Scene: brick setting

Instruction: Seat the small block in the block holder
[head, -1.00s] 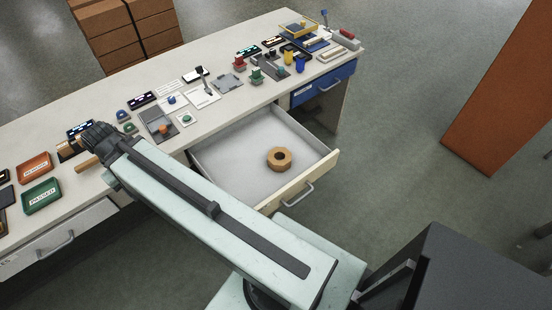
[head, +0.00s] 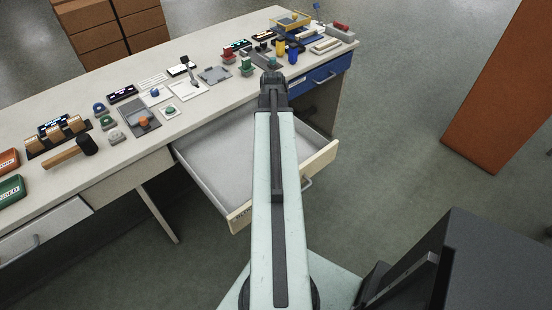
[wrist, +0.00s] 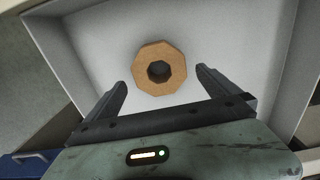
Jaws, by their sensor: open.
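A tan wooden octagonal piece (wrist: 144,80) with a dark round hole lies on the pale floor of an open drawer (head: 212,165). I cannot tell whether it is the small block. In the wrist view my gripper (wrist: 161,80) is open and empty, with the piece between and just beyond its fingertips. In the head view my arm hides the piece, and the gripper's fingers cannot be made out. A dark rack with tan rounded blocks (head: 58,138) stands on the left part of the bench. I cannot tell for certain which thing is the block holder.
The long bench (head: 190,115) carries a mallet (head: 68,152), a green tray (head: 12,190) and several small fixtures. A blue drawer (head: 322,76) is at its right end. The drawer walls surround the wooden piece. An orange-brown panel (head: 505,90) stands at right, with clear floor between.

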